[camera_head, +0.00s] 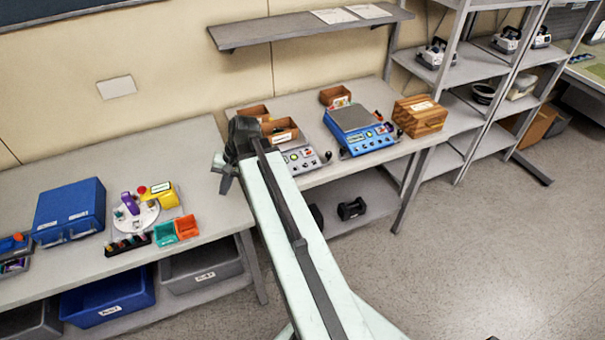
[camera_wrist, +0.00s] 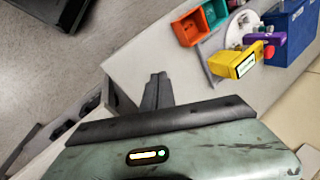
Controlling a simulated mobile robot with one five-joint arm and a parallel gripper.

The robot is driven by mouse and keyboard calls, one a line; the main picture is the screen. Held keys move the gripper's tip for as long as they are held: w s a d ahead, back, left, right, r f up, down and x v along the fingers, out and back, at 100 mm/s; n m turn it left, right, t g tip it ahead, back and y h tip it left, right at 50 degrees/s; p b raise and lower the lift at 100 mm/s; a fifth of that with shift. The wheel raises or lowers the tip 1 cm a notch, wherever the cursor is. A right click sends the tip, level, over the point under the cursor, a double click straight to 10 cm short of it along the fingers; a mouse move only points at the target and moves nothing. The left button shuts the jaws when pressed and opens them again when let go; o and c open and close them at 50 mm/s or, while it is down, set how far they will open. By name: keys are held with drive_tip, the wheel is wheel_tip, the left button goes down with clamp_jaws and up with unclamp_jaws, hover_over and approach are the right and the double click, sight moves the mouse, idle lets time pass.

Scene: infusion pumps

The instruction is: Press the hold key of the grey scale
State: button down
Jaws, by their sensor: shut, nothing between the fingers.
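The grey scale (camera_head: 302,159) stands on the right-hand bench in the head view. My arm hides its left part; a control panel with small keys and a display shows. I cannot tell which key is the hold key. My gripper (camera_head: 225,183) is left of the grey scale, over the gap between the benches, apart from the scale. In the wrist view my gripper (camera_wrist: 158,78) is shut and empty, and the grey scale is not seen there.
A blue scale (camera_head: 358,130) stands right of the grey one, with a wooden box (camera_head: 420,117) beyond it. Brown bins (camera_head: 280,130) sit behind the grey scale. The left bench holds a blue case (camera_head: 69,210), a yellow device (camera_head: 165,194), and teal and orange bins (camera_head: 187,227).

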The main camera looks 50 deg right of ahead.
drive_tip(key=s+d+m+t+b, duration=0.2)
drive_tip(key=d+m+t+b, duration=0.5)
drive_tip(key=d, duration=1.2)
drive_tip(key=r+m+t+h+p, duration=0.1)
drive_tip(key=r+m+t, duration=0.1)
drive_tip(key=m, duration=0.5)
hover_over(308, 169)
drive_tip(key=s, duration=0.2)
drive_tip(key=shift+s+a, duration=0.15)
drive_tip(key=shift+a, duration=0.2)
drive_tip(key=shift+f, duration=0.15)
drive_tip(key=f+b, duration=0.2)
drive_tip(key=w+f+b, duration=0.1)
drive_tip(key=f+b, duration=0.2)
drive_tip(key=w+f+b, duration=0.1)
drive_tip(key=f+b, duration=0.2)
drive_tip(key=shift+w+d+f, duration=0.1)
drive_tip(key=shift+d+f, duration=0.15)
drive_tip(key=shift+d, duration=0.15)
drive_tip(key=shift+f+b, duration=0.35)
drive_tip(key=shift+b, duration=0.25)
